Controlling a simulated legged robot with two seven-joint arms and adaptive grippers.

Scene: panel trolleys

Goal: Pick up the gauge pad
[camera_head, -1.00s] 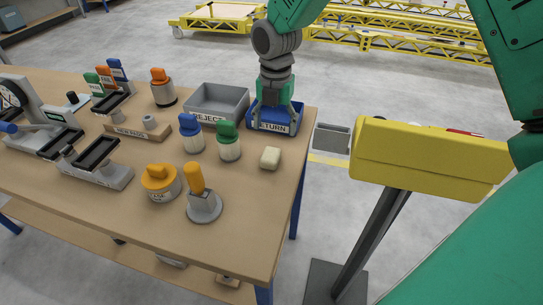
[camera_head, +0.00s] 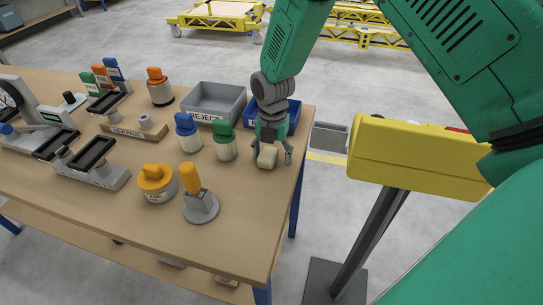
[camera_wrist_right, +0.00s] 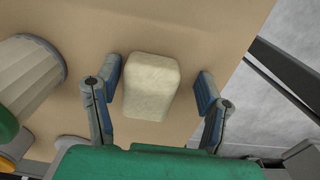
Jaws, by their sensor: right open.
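The gauge pad, seen as a small cream block with rounded edges (camera_head: 267,156), is on the table near its right edge. In the right wrist view the pad (camera_wrist_right: 151,87) sits between the two fingers, with a gap on each side, wider on the right. My right gripper (camera_head: 271,157) is open, pointing down at the pad with a finger on either side. The gripper partly covers the pad's far side in the head view. My left gripper is not in view.
A green-topped jar (camera_head: 225,142) stands close left of the pad. A blue return tray (camera_head: 291,117) and a grey reject tray (camera_head: 217,103) lie behind. An orange-handled tool (camera_head: 201,207) stands in front. A yellow box on a post (camera_head: 410,155) is beyond the table's right edge.

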